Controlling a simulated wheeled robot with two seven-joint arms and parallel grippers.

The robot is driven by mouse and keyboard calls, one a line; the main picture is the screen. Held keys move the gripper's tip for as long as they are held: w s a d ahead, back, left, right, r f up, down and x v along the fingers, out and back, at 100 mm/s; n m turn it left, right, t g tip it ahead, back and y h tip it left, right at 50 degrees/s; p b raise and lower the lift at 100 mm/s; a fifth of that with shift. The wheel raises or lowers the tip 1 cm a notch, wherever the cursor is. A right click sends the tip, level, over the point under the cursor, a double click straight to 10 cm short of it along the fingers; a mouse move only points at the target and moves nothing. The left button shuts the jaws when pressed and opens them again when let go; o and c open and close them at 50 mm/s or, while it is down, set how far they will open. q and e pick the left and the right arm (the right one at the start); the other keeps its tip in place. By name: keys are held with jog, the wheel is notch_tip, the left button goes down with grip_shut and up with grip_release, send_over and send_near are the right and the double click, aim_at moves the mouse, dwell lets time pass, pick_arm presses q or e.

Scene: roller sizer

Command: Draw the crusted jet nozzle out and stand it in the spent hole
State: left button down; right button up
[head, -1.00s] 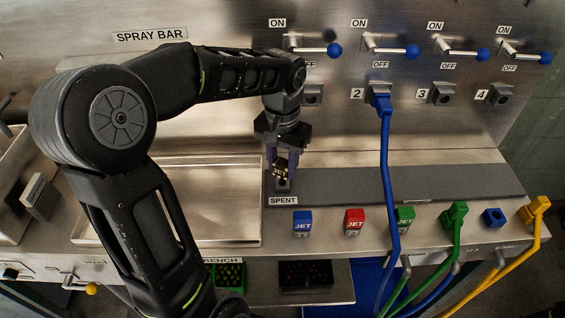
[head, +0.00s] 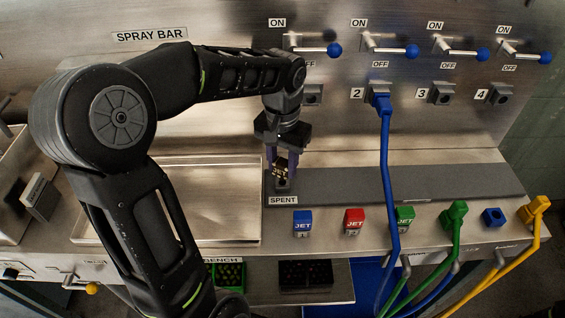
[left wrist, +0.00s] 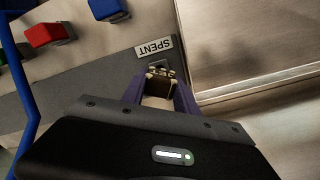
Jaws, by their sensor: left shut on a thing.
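My left gripper (head: 282,164) points down over the spent hole, which lies behind the SPENT label (head: 283,200) on the grey strip. It is shut on the crusted jet nozzle (head: 281,170), a small dark block with tan crust and lettering. In the left wrist view the nozzle (left wrist: 160,85) sits between the two purple-grey fingers, beside the SPENT label (left wrist: 154,47). The nozzle is upright, at or in the spent hole. Its lower end and the hole are mostly hidden, so I cannot tell how deep it sits. My right gripper is out of view.
Blue (head: 303,223), red (head: 354,222) and green (head: 404,218) JET blocks stand along the front edge. A blue hose (head: 387,160) hangs from outlet 2. Levers with blue knobs (head: 334,49) line the panel. A shallow steel tray (head: 165,240) lies left.

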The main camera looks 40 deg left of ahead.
aim_at(282, 173)
pick_arm(q)
jog(key=shift+f+b, duration=1.15)
jog(key=shift+f, duration=0.45)
jog(key=c, duration=0.9)
grip_release()
jog(key=shift+o, duration=0.2)
jog(key=shift+r, duration=0.35)
notch_tip(282, 173, up, 7)
jog(key=shift+r, duration=0.15)
jog(key=shift+s, duration=0.1)
